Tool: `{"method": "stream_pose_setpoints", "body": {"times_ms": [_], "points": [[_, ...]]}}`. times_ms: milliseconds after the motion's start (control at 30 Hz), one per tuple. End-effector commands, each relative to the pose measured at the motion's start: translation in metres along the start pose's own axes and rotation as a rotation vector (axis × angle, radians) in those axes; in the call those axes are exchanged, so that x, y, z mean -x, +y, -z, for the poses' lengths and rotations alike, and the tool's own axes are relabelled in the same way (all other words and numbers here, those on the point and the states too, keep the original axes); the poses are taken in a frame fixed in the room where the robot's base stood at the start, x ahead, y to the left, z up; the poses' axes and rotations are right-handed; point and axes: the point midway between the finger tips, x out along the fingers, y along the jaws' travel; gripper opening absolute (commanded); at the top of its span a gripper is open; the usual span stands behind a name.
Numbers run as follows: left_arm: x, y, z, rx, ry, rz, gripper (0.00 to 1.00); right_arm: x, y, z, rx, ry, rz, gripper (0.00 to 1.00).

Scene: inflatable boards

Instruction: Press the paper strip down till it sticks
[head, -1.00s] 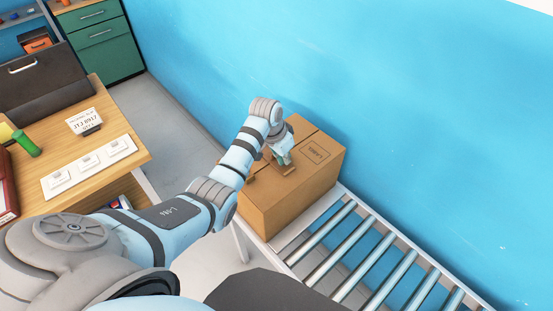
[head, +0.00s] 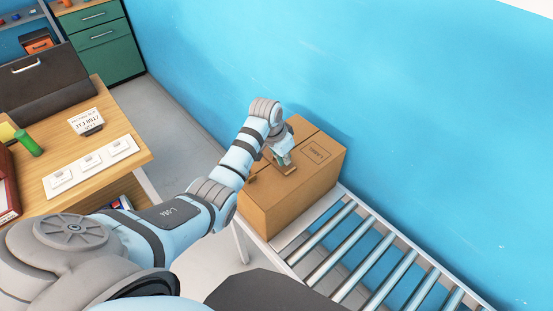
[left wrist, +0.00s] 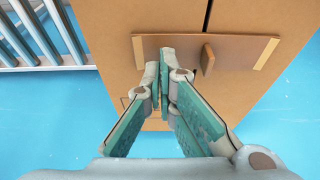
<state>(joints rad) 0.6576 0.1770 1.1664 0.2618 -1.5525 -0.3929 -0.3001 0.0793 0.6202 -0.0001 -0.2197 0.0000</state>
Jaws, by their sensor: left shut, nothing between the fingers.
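A brown paper strip (left wrist: 235,45) with paler ends lies across the dark seam on top of the cardboard box (head: 262,208). A small brown tab (left wrist: 208,60) stands up near the strip's middle. My left gripper (head: 285,164) is over the box top, pointing down. In the left wrist view my left gripper (left wrist: 167,68) has its fingers together with nothing between them. Its tips overlap the strip near its left end; I cannot tell whether they touch it. In the head view the gripper hides part of the strip. My right gripper is not in view.
The box stands on the end of a roller conveyor (head: 351,253), close to the blue wall (head: 400,100). A wooden desk (head: 105,104) at the left holds a white panel (head: 92,168), a green cylinder (head: 28,144) and a label stand (head: 86,121). The rollers are clear.

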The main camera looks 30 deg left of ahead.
Motion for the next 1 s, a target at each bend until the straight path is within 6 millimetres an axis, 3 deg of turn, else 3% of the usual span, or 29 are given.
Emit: {"method": "stream_pose_setpoints", "body": {"times_ms": [1000], "points": [[-0.015,0.000,-0.005,0.000,-0.001,-0.001,0.00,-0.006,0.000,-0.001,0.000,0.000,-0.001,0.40]]}}
